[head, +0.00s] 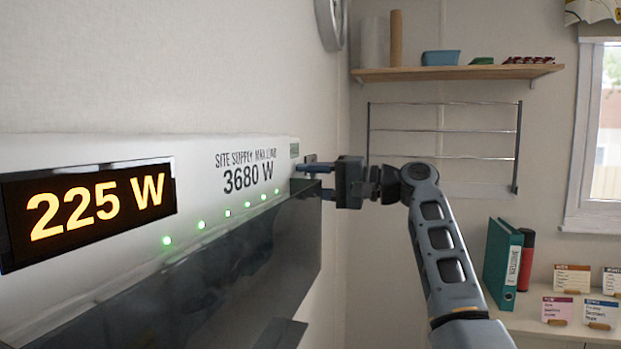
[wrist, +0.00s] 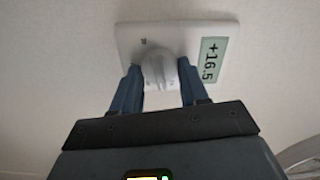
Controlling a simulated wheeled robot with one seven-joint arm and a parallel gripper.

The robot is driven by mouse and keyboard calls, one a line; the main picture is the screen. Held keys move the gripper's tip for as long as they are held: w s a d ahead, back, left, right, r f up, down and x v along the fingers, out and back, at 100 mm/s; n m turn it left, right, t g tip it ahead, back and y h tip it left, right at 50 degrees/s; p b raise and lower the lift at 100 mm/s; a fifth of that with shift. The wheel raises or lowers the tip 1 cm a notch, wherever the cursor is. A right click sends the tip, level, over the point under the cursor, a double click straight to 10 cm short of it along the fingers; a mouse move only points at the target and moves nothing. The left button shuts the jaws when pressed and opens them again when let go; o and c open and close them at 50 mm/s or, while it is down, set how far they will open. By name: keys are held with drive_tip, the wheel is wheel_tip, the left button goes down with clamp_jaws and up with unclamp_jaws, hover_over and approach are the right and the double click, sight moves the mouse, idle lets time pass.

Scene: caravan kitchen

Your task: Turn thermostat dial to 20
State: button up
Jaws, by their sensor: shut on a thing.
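The thermostat is a white wall plate (wrist: 127,38) with a round white dial (wrist: 158,68) and a small grey-green display (wrist: 210,60). In the head view my gripper (head: 312,180) reaches left to the wall at the far end of the white power panel.
A white panel (head: 205,160) reading "225 W" and "3680 W" with a dark glossy front (head: 220,265) runs along the left wall beside my gripper. A shelf (head: 455,72) and wire rack (head: 440,130) are behind. A counter (head: 540,318) holds a teal binder (head: 502,262) and cards.

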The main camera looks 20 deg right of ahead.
drive_tip(key=shift+f+m, duration=0.15)
drive_tip(key=shift+m, duration=3.65)
drive_tip(key=shift+d, duration=0.1)
drive_tip(key=o, duration=1)
drive_tip(key=shift+o, duration=0.2)
drive_tip(key=b+v, duration=0.2)
drive_tip(key=v, duration=0.5)
drive_tip(key=shift+s+d, duration=0.2)
drive_tip(key=shift+d, duration=0.05)
drive_tip(key=shift+f, duration=0.15)
